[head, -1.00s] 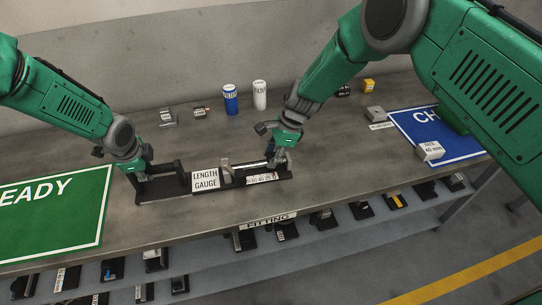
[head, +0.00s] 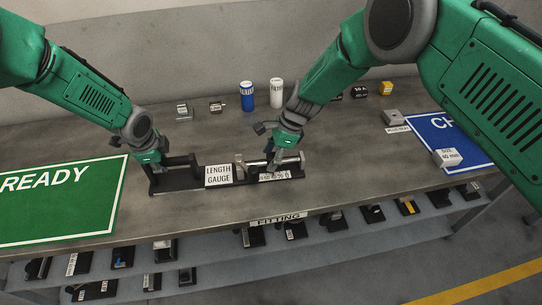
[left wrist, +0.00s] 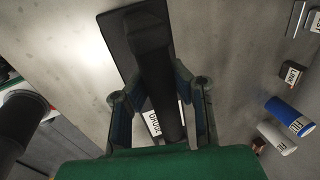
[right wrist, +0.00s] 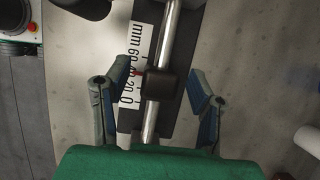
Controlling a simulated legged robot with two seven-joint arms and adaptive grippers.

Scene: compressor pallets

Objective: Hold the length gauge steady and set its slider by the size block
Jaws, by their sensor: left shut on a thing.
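The length gauge (head: 219,175) is a long black base on the table with a white label, a steel rod and a millimetre scale (right wrist: 135,62). My left gripper (head: 158,165) is shut on the black upright at the gauge's left end; the upright (left wrist: 156,80) shows between its fingers in the left wrist view. My right gripper (head: 285,165) is over the right part of the gauge. In the right wrist view its fingers are apart on either side of the dark slider (right wrist: 160,84) on the rod. The size block (head: 447,158), marked 40 mm, lies at the blue mat.
The green READY mat (head: 60,205) lies left and the blue mat (head: 440,132) right. Blue (head: 247,96) and white (head: 277,93) cans and small metal parts (head: 183,111) stand behind the gauge. A shelf of several parts (head: 290,230) is below the front edge.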

